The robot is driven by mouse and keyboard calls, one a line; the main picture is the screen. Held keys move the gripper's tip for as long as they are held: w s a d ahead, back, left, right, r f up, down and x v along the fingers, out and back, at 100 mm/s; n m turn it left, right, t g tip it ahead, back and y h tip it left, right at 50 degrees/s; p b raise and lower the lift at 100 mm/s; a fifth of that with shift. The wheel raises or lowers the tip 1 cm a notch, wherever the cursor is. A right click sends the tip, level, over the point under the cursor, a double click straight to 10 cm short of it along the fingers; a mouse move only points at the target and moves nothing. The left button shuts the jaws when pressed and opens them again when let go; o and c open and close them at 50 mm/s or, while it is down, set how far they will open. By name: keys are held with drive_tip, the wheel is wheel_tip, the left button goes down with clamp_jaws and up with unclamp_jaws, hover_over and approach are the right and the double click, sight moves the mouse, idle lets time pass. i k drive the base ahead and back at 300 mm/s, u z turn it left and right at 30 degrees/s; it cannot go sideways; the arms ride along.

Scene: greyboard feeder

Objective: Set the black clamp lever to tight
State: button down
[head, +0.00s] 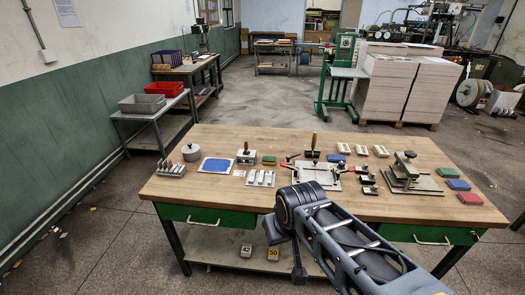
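A light metal clamping fixture (317,174) stands near the middle of the wooden workbench in the head view. Small dark levers with red parts show at its upper left and right sides. A black lever (292,157) seems to be the one at its upper left; it is too small to tell which way it is set. My arm reaches in from the bottom right, and its dark joint covers the bench's front edge below the fixture. My gripper cannot be made out; nothing of it shows touching the fixture or the lever.
The workbench (230,141) also carries a blue pad (216,165), a wooden-handled tool (313,141), a press-like stand (404,168) and coloured blocks (458,184). Stacked greyboard (434,92) stands behind. A side table with a red bin (168,88) is at left. Floor between is open.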

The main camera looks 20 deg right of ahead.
sight(288, 158)
drive_tip(key=u, duration=0.25)
drive_tip(key=i, duration=1.1)
drive_tip(key=z, duration=0.6)
